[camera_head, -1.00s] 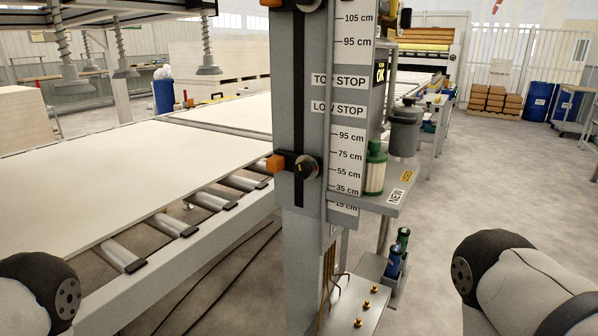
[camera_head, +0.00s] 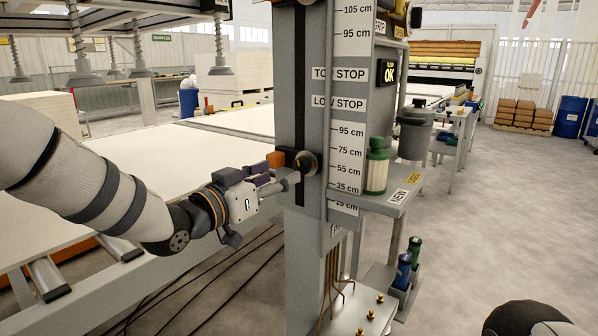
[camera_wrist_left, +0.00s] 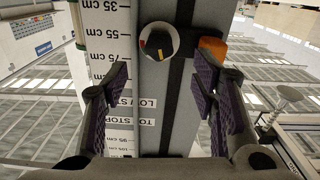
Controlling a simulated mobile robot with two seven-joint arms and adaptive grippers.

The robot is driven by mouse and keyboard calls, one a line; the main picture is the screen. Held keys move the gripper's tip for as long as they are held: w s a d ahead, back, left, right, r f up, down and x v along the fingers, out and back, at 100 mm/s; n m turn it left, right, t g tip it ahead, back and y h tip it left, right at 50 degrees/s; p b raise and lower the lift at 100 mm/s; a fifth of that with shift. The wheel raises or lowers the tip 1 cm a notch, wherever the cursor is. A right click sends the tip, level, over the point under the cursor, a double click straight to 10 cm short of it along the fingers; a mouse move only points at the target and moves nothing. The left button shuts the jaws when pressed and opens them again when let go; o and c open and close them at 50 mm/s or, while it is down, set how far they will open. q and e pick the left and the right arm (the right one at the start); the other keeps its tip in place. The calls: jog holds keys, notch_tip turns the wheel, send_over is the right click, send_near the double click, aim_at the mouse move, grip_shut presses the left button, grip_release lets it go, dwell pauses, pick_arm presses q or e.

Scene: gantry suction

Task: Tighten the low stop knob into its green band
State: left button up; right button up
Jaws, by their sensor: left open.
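The low stop knob (camera_head: 307,163) is a round dark knob on the front of the grey scale post, below the LOW STOP label (camera_head: 338,103) and near the 55 cm mark. An orange block (camera_head: 275,160) sits left of it on the same dark carriage. In the left wrist view the knob (camera_wrist_left: 158,41) shows a pale rim and small coloured marks; I cannot make out a green band clearly. My left gripper (camera_head: 284,178) is open beside the knob; in the wrist view its fingers (camera_wrist_left: 160,82) are spread and empty, with the knob ahead between them. My right gripper is out of view.
The scale post (camera_head: 298,240) stands in front of a roller conveyor carrying a pale board (camera_head: 215,160). A grey shelf (camera_head: 392,200) with a green-and-white bottle (camera_head: 376,170) juts out to the right. Brass fittings (camera_head: 368,314) are low at its base. Open floor lies to the right.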

aim_at(299, 166)
pick_arm(q)
jog(key=x, duration=0.4)
jog(key=b+x, duration=0.1)
jog(key=x, duration=0.2)
jog(key=shift+s+f, duration=0.1)
jog(key=shift+f, duration=0.2)
jog(key=shift+w+d+r, duration=0.15)
jog(key=shift+w+d, duration=0.05)
jog(key=shift+w, duration=0.05)
jog(key=c, duration=1.2)
